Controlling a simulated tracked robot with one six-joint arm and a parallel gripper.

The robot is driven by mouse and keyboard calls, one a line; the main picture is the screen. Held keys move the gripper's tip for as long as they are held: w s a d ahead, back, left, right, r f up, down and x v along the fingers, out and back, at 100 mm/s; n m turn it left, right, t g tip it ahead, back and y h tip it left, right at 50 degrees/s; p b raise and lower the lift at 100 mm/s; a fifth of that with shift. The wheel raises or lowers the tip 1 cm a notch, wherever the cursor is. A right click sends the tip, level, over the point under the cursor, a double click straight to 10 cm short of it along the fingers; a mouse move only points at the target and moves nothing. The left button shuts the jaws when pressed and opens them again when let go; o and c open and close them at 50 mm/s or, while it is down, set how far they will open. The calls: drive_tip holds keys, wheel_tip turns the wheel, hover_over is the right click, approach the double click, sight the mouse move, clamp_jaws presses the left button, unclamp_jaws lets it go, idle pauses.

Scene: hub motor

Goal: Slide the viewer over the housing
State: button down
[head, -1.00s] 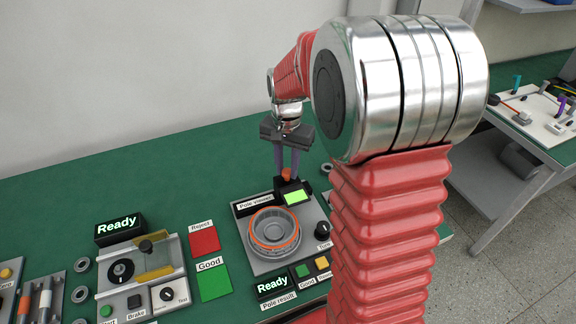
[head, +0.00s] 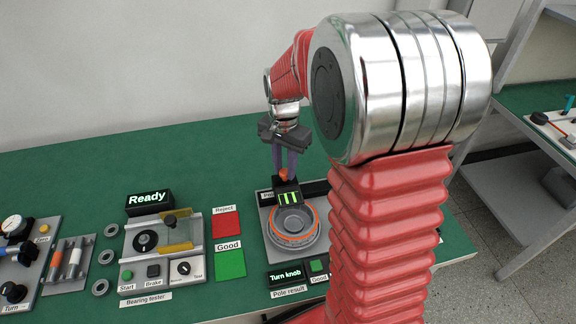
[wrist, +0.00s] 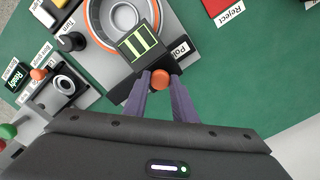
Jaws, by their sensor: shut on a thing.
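The viewer (head: 288,196) is a black block with a small screen and an orange knob (head: 283,174) on top. Its screen (wrist: 137,43) shows green stripes on black. The housing (head: 293,226) is a round grey part with an orange ring, seated on the pole station plate. The viewer sits at the housing's back side and overlaps its rim in the head view. The housing also shows in the wrist view (wrist: 121,17), partly cut off by the frame. My gripper (wrist: 160,82) is shut on the viewer's orange knob, from above and behind.
The pole result display (head: 285,275) reads "Turn knob". The Turn knob (wrist: 71,41) shows in the wrist view. Red Reject (head: 226,225) and green Good (head: 230,263) pads lie left, then the bearing tester (head: 160,240). My arm hides the right side.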

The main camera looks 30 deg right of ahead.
drive_tip(key=shift+w+a, duration=0.15)
drive_tip(key=shift+a, duration=0.2)
drive_tip(key=c, duration=1.5)
unclamp_jaws()
drive_tip(key=shift+o, duration=0.2)
drive_tip(key=shift+r, duration=0.1)
wheel_tip(320, 180, up, 14)
drive_tip(key=shift+f, duration=0.2)
